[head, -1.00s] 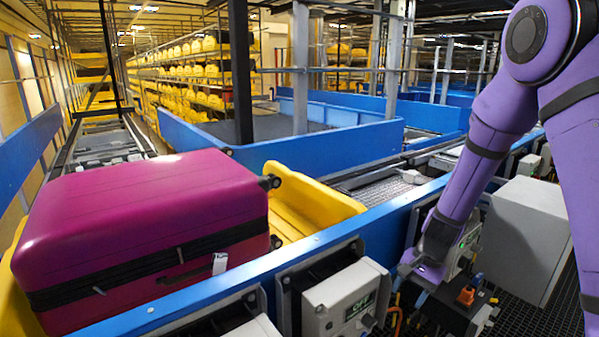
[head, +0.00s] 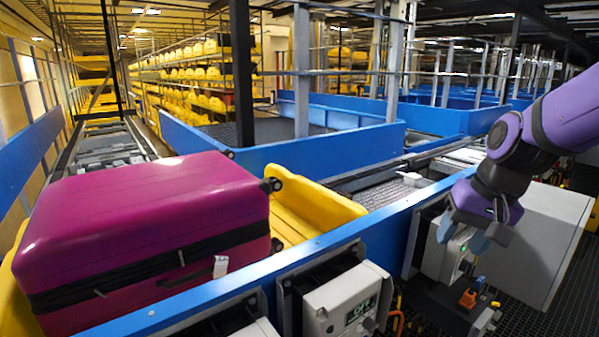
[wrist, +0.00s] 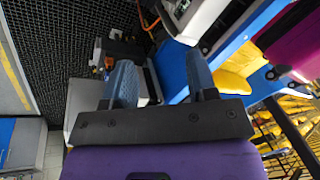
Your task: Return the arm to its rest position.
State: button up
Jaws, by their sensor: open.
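My gripper (head: 478,240) is at the right in the head view, at the end of my purple arm. It hangs in front of a grey control box (head: 447,251) on the conveyor's outer side. In the wrist view its two blue-grey fingers (wrist: 163,84) are apart with nothing between them. The grey box lies behind the fingers there. I cannot tell from these views whether a finger touches the box.
A magenta suitcase (head: 150,215) lies in a yellow tray (head: 310,208) on the conveyor at left. A blue side rail (head: 330,238) runs along the near edge. A light grey cabinet (head: 545,235) stands right of my gripper, above dark grating (head: 560,320).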

jog(key=s+d+r+n+t+h, duration=0.2)
jog(key=s+r, duration=0.6)
jog(key=s, duration=0.6)
jog(key=shift+d+r+n+t, duration=0.15)
jog(key=shift+d+n+t, duration=0.25)
jog(key=shift+d+t, duration=0.1)
dwell(1.0)
